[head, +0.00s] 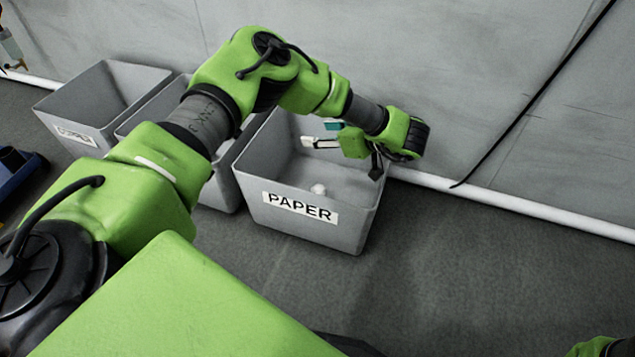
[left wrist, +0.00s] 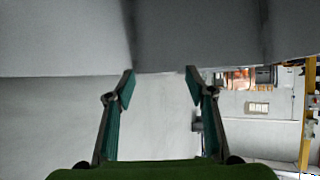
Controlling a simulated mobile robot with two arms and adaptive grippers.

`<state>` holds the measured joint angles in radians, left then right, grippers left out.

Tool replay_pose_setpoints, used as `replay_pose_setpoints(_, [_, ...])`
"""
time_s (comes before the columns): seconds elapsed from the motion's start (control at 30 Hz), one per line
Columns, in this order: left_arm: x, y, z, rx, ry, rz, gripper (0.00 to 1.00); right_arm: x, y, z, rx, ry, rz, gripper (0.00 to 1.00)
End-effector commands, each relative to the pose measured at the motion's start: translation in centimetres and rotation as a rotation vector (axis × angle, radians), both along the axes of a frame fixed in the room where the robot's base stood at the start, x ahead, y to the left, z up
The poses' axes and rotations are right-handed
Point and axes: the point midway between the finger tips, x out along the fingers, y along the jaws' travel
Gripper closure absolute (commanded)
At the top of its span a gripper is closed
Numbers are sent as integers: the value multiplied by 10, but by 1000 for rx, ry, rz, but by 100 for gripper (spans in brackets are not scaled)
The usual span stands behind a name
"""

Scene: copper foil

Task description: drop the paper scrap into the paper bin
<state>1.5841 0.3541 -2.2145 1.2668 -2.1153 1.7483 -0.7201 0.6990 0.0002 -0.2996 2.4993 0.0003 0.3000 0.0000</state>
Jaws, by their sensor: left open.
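The paper bin (head: 347,232) is a grey open box with a PAPER label on its front, standing on the floor by the wall. A small white lump that looks like the paper scrap (head: 318,189) shows at the bin's front rim line, seemingly inside; I cannot tell what it rests on. My left gripper (head: 318,135) is above the back part of the bin, apart from the scrap. In the left wrist view its two teal-padded fingers (left wrist: 160,88) are spread with nothing between them. My right gripper is not in view.
Two more grey bins stand in a row to the left: a labelled one (head: 96,131) at the far end and a middle one (head: 140,127), partly hidden by my left arm. The wall and a white pipe (head: 500,202) run behind. The floor right of the paper bin is clear.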

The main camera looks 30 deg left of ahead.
Motion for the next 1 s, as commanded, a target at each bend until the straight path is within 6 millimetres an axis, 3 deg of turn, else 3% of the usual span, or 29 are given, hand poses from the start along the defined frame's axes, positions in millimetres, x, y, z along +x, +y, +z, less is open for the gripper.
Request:
replay_pose_setpoints(0.17, [-2, -19, 10, -2, -2, -6, 50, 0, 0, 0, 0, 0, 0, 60])
replay_pose_setpoints(0.6, [-15, -92, 50, -1, -2, -4, 50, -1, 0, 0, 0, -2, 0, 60])
replay_pose_setpoints(1.0, [-18, -103, 57, -1, 0, 0, 50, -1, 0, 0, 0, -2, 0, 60])
